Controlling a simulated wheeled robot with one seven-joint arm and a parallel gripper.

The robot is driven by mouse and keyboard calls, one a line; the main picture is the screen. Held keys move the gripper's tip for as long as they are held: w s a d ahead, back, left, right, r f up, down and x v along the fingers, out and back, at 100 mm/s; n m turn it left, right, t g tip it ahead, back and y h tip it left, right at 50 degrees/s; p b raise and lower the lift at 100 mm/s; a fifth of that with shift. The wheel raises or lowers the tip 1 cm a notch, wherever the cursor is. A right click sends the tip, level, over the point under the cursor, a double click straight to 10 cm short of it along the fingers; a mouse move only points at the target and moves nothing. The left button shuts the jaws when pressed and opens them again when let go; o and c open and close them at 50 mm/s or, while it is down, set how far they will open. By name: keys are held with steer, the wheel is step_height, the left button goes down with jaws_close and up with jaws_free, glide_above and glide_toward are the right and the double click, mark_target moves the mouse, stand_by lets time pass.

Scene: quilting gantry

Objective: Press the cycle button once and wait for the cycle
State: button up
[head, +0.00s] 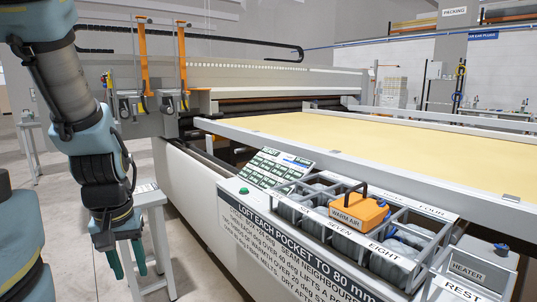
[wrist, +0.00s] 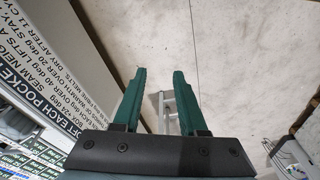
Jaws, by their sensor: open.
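A small round green button (head: 244,190) sits on the near left corner of the machine's white ledge; I see no readable label on it, so I cannot tell if it is the cycle button. Behind it a tilted display panel (head: 277,167) shows a dark header and rows of green cells. My gripper (head: 128,270) hangs low over the floor, left of the machine and well apart from the button. In the wrist view my gripper (wrist: 160,75) has its two green fingers apart with nothing between them. The button is not visible there.
An orange WARM AIR unit (head: 358,213) rests on a grey rack (head: 408,272) of pockets. A yellow quilting bed (head: 400,143) lies behind it. A small grey stand (head: 152,199) is beside my arm. The machine's lettered front (wrist: 62,50) borders open floor (wrist: 240,50).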

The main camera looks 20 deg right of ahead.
jaws_close()
stand_by(1.5)
